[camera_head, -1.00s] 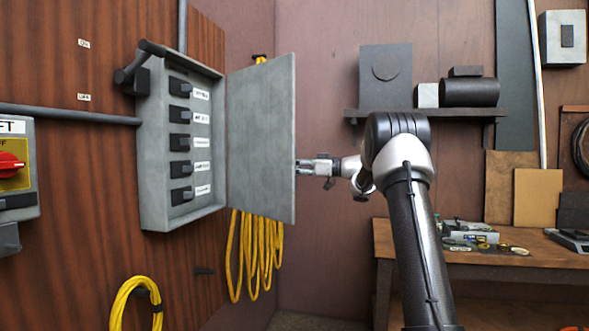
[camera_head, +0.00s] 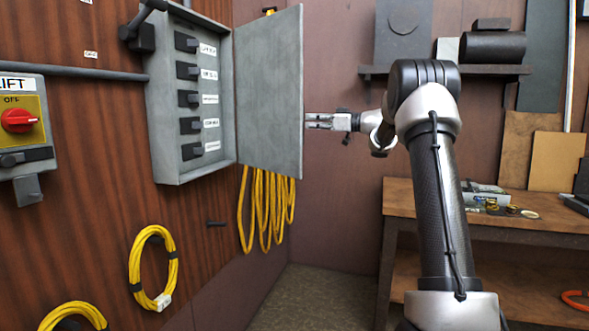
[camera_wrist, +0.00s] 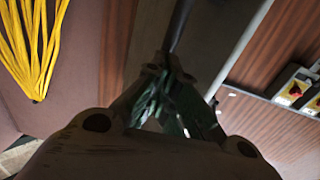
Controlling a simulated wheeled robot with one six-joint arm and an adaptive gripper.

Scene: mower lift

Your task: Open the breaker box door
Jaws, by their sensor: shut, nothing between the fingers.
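The grey breaker box (camera_head: 190,95) is fixed to the wood-panelled wall, with several black breakers and white labels inside. Its door (camera_head: 270,95) is swung wide open on the right-hand side, standing out from the wall, so the breakers are in plain view. My gripper (camera_head: 308,121) is shut and empty, at the right edge of the door in the head view. I cannot tell whether its tips touch the door. In the wrist view the gripper fingers (camera_wrist: 172,95) are dark and close together, with a grey panel edge beyond them.
A LIFT panel with a red knob (camera_head: 18,120) is on the wall at left. Yellow cables hang below the door (camera_head: 266,210) and on the wall (camera_head: 152,268). A workbench (camera_head: 400,198) and a shelf (camera_head: 500,72) stand at right. Floor below the box is clear.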

